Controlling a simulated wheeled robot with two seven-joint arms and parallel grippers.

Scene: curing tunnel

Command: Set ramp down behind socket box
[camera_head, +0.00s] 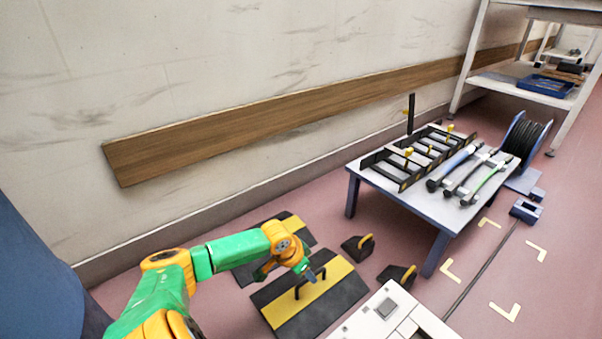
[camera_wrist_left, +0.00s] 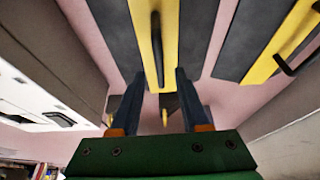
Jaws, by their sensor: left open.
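A black ramp with a yellow stripe and a dark handle (camera_head: 340,290) appears to lie flat on the pink floor. A second similar ramp (camera_head: 250,272) lies behind it, partly hidden by my left arm. My left gripper (camera_head: 317,273) is open just above the front ramp's handle. In the left wrist view the fingers (camera_wrist_left: 160,74) stand apart, with the handle (camera_wrist_left: 156,40) of a striped ramp just ahead between them. A white box with a grey square fitting (camera_head: 390,312), likely the socket box, stands right of the front ramp, cut off by the frame. My right gripper is out of view.
Two black wedges with yellow handles, one farther (camera_head: 357,248) and one nearer (camera_head: 397,275), sit on the floor. A low table (camera_head: 362,180) holds a black rack and long-handled tools. A cable reel (camera_head: 525,140) stands beyond. The wall (camera_head: 140,215) bounds the left.

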